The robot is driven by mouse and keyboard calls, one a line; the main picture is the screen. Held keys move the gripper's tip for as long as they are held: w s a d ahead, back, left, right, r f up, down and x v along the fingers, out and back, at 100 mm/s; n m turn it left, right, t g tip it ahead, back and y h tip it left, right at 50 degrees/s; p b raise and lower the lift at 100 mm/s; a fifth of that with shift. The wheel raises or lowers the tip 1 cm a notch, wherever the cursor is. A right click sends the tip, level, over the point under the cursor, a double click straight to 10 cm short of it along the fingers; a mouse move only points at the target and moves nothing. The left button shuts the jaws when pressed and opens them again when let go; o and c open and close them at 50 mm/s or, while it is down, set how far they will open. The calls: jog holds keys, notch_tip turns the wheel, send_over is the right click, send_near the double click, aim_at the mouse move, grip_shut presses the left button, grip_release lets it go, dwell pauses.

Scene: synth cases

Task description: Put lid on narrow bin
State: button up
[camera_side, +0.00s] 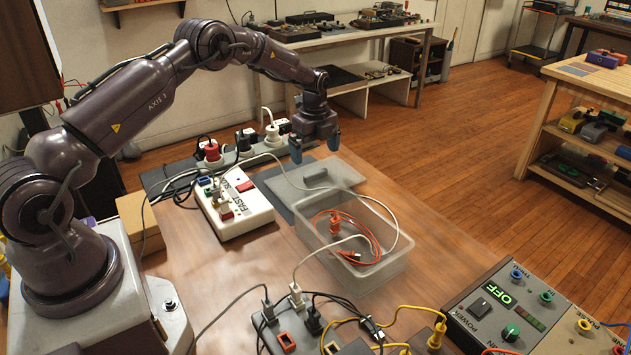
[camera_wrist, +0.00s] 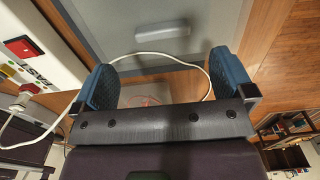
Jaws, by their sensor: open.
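My gripper (camera_side: 314,146) is open and empty above the lid, fingers pointing down; its two blue fingers also show in the wrist view (camera_wrist: 165,82). The lid (camera_side: 341,176) is a flat grey panel with a raised bar handle (camera_side: 316,177), lying behind the bin. In the wrist view the handle (camera_wrist: 162,31) is beyond the fingers, apart from them. The narrow bin (camera_side: 378,272) is translucent, with an open top and an orange cable (camera_side: 345,222) inside. A white cable (camera_side: 398,232) crosses over the bin's rim. I cannot tell whether the lid touches the bin.
A white power box (camera_side: 240,212) with plugs stands left of the lid, on the brown table (camera_side: 230,262). A control box (camera_side: 530,310) reading OFF is front right.

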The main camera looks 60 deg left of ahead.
aim_at(316, 172)
notch_tip(316, 172, down, 6)
jog(key=shift+w+f, duration=0.15)
jog(key=shift+f, duration=0.1)
jog(key=shift+c, duration=0.2)
jog(key=c, duration=0.9)
